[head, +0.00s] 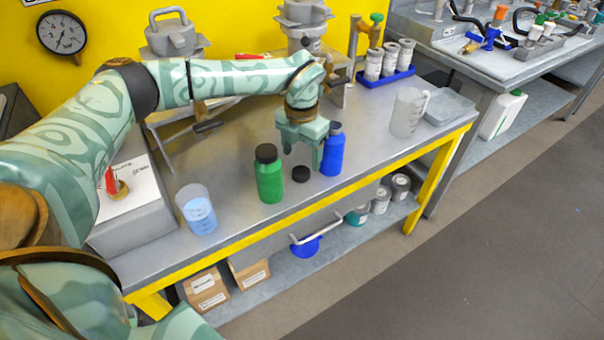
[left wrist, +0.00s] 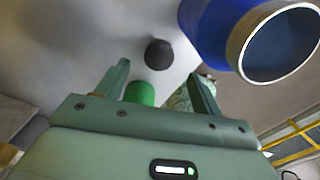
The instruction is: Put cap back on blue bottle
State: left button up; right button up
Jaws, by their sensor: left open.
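The blue bottle (head: 333,155) stands upright on the grey workbench. Its open mouth shows large at the upper right of the left wrist view (left wrist: 282,42). A loose black cap (head: 301,174) lies on the bench between the blue bottle and the green bottle (head: 270,182). A dark round shape, seemingly this cap, shows beyond the fingers in the left wrist view (left wrist: 158,54). My left gripper (head: 302,160) is open and empty, pointing down above and behind the cap. Its right finger is close beside the blue bottle; I cannot tell whether they touch. My right gripper is not in view.
The green bottle wears a black cap. A beaker of blue liquid (head: 198,212) stands at the front left. A clear jug (head: 408,112) and a blue rack of jars (head: 386,77) stand to the right. Bare bench lies between the blue bottle and the jug.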

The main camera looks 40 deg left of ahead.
aim_at(302, 170)
pick_arm(q)
jog(key=f+b, duration=0.2)
jog(key=f, duration=0.1)
jog(key=f+b, duration=0.1)
jog(key=f, duration=0.1)
jog(key=shift+w+a+f, duration=0.1)
jog(key=shift+w+f, duration=0.15)
jog(key=shift+r, duration=0.15)
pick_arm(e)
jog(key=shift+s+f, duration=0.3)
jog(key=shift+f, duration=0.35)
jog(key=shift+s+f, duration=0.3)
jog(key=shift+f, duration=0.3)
pick_arm(q)
jog(key=shift+c, duration=0.4)
jog(key=c, duration=1)
